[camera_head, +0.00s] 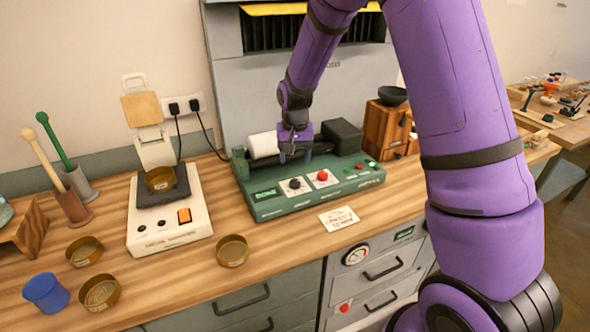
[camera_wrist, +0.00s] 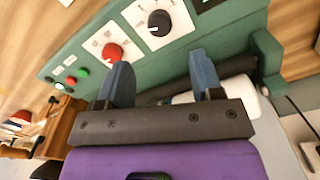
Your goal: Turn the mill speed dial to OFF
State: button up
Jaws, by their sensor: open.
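The mill (camera_head: 268,207) is a long green machine on the wooden bench, also in the wrist view (camera_wrist: 215,35). Its speed dial (camera_head: 294,184) is a round black knob on a white plate, clear in the wrist view (camera_wrist: 159,23). Its setting marks are too small to read. A red button (camera_head: 323,175) sits to its right in the head view, and to its left in the wrist view (camera_wrist: 112,52). My gripper (camera_head: 295,158) is over the mill behind the dial. In the wrist view my gripper (camera_wrist: 161,64) is open and empty, its fingers apart and clear of the dial.
A white roller (camera_head: 263,145) and a dark block (camera_head: 342,135) stand at the mill's back. A white scale (camera_head: 168,228) with a brass dish is to the left. A card (camera_head: 339,218) lies in front.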

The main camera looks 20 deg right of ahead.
jog(key=shift+r, duration=1.2)
jog(key=s+d+r+n+t, duration=0.1)
jog(key=s+r, duration=0.6)
jog(key=r, duration=0.2)
jog(key=s+d+r+n+t, duration=0.1)
jog(key=s+r+t, duration=0.1)
jog(key=s+r, duration=0.65)
jog(key=s+r+n+t, duration=0.1)
jog(key=s+r, duration=0.2)
jog(key=s, duration=0.6)
jog(key=s+d+r+n+t, duration=0.1)
jog(key=s+r, duration=0.2)
jog(key=s, duration=0.6)
jog(key=shift+s+r, duration=0.15)
jog(key=shift+r, duration=0.15)
